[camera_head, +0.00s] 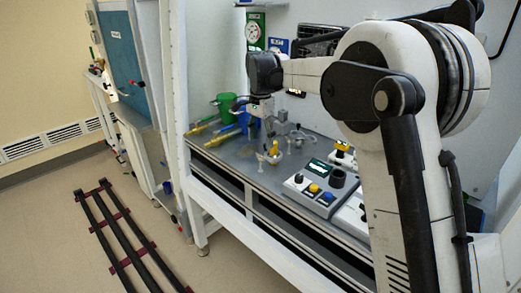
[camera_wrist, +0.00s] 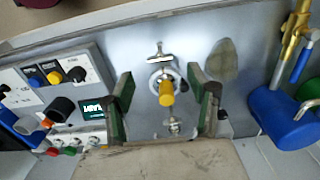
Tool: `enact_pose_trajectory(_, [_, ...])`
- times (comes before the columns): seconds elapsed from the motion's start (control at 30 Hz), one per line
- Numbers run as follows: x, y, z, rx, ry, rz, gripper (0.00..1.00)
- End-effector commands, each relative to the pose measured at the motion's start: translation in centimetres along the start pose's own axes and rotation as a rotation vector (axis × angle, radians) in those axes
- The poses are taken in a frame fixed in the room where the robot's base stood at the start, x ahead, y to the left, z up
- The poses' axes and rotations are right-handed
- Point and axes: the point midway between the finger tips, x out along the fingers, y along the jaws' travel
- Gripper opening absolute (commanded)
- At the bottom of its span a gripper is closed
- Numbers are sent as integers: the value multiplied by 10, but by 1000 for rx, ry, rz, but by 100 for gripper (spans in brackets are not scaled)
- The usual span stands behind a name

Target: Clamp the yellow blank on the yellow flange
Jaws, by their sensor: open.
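A yellow piece (camera_wrist: 166,92) stands on a round metallic fitting (camera_wrist: 155,80) on the grey bench; I cannot tell whether it is the blank, the flange or both. A small metal part with a cross-shaped top (camera_wrist: 160,52) sits at the fitting's far side, and another metal part (camera_wrist: 174,126) is at its near side. The yellow piece also shows in the head view (camera_head: 274,147). My gripper (camera_wrist: 164,104) is open, its green-padded fingers on either side of the yellow piece in the wrist view, with gaps. In the head view my gripper (camera_head: 263,108) is above the bench, apart from the yellow piece.
A control box with a display (camera_head: 319,166) and coloured knobs stands right of the fitting. A white frame post (camera_head: 174,75) borders the bench (camera_head: 222,155).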

Motion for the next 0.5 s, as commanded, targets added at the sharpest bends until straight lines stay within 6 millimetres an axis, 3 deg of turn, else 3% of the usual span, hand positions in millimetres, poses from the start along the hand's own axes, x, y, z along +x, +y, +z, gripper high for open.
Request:
enact_pose_trajectory(0.2, [-39, 0, 0, 0, 0, 0, 54])
enact_pose_trajectory(0.5, [-60, 0, 0, 0, 0, 0, 54])
